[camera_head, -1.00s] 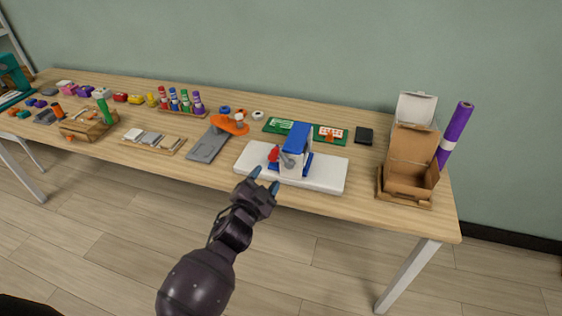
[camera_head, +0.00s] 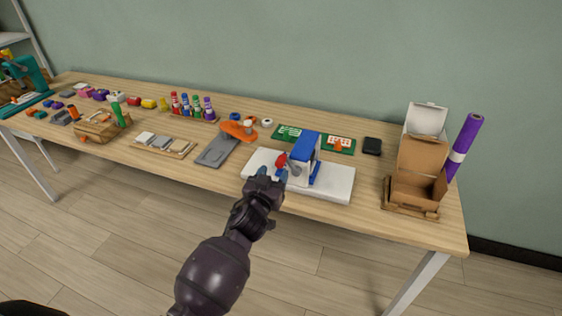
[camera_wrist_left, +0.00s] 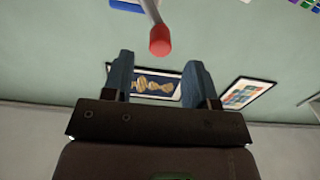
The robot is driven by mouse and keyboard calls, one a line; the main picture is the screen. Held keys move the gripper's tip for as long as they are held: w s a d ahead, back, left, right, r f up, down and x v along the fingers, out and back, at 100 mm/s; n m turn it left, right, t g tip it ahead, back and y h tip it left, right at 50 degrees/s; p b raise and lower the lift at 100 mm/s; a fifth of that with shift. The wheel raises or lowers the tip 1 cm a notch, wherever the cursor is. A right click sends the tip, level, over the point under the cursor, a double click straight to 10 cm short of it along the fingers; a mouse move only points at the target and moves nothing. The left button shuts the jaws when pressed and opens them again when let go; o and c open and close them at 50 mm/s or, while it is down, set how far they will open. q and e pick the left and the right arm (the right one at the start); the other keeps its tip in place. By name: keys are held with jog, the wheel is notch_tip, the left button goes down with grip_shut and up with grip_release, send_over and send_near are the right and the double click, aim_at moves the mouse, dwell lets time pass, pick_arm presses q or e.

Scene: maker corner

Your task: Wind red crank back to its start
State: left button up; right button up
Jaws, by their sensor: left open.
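The red crank knob (camera_head: 281,160) sits on a grey arm at the left side of a blue and white device (camera_head: 304,158) on a white base board (camera_head: 338,184). In the left wrist view the red knob (camera_wrist_left: 160,40) is at the end of its grey rod, ahead of the fingertips and roughly centred between them. My left gripper (camera_head: 271,175) is open and empty at the front of the board, just short of the knob. Its two blue fingers (camera_wrist_left: 160,73) are spread apart. My right gripper is out of view.
An open cardboard box (camera_head: 412,188) and a purple roll (camera_head: 463,146) stand at the right end of the table. A grey and orange item (camera_head: 218,150) lies left of the board. Green boards (camera_head: 287,134) lie behind it. Floor in front is clear.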

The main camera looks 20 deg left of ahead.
aim_at(279, 166)
pick_arm(q)
jog(key=w, duration=0.5)
jog(key=shift+w+d+b, duration=0.1)
jog(key=shift+w+b, duration=0.2)
jog(key=shift+b, duration=0.05)
jog(key=shift+w, duration=0.35)
jog(key=c, duration=0.8)
grip_shut()
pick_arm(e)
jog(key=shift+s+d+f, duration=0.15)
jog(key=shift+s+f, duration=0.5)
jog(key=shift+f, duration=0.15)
